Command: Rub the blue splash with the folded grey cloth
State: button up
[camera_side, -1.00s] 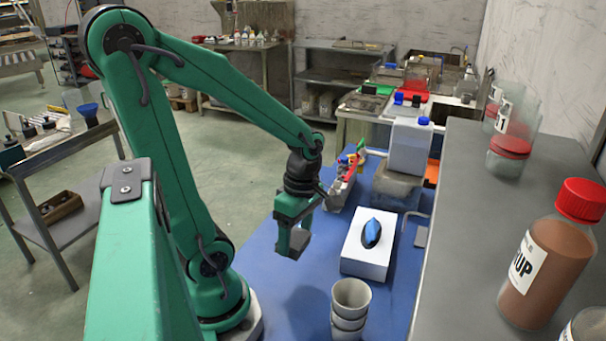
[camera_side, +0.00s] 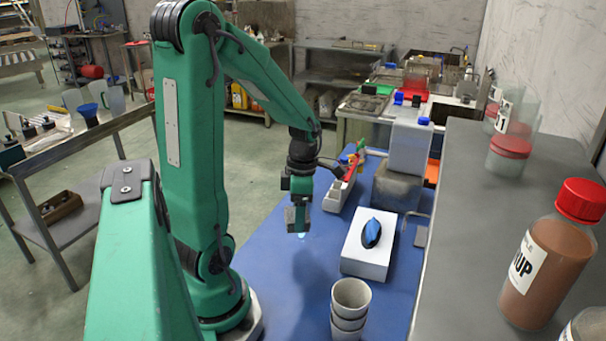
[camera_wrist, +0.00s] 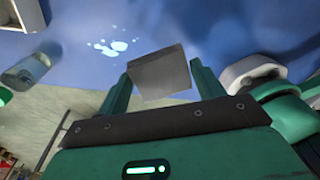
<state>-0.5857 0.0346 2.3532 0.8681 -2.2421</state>
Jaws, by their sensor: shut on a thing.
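My gripper (camera_side: 298,204) is shut on the folded grey cloth (camera_side: 292,219), a small grey block-like pad pointing down over the blue table. In the wrist view the cloth (camera_wrist: 160,75) sits between the two green fingers of my gripper (camera_wrist: 161,85). The blue splash (camera_side: 301,236) is a small pale patch just below the cloth in the side view, partly hidden by it. In the wrist view the splash (camera_wrist: 114,47) shows as pale blue spots up and left of the cloth, with bare table between. The cloth appears to be above the table, off the splash.
A white box (camera_side: 366,262) with a blue and black object (camera_side: 371,233) on it stands right of my gripper. Stacked grey cups (camera_side: 350,297) stand in front. A tray of small items (camera_side: 341,190) lies behind. The blue table (camera_side: 285,285) is clear in front of my gripper.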

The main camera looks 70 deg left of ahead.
jog(key=shift+w+a+f+n, duration=0.1)
jog(key=shift+a+f+n, duration=0.15)
jog(key=shift+a+n, duration=0.45)
jog(key=shift+w+a+f+n, duration=0.1)
jog(key=shift+a+f+n, duration=0.25)
jog(key=shift+a, duration=0.6)
send_over(296, 242)
jog(key=shift+d+f, duration=0.1)
jog(key=shift+f, duration=3.2)
jog(key=shift+w+a+f, duration=0.55)
jog(key=shift+a+f, duration=0.05)
jog(key=shift+f, duration=0.15)
jog(key=shift+c, duration=0.4)
jog(key=shift+w+a, duration=3)
jog(key=shift+c, duration=0.2)
jog(key=shift+s+d+r, duration=0.1)
jog(key=shift+s+d, duration=3.25)
jog(key=shift+s+d+r, duration=0.1)
jog(key=shift+d+r, duration=0.05)
jog(key=shift+r, duration=0.45)
jog(key=shift+s+d+r, duration=0.1)
jog(key=shift+r, duration=3.4)
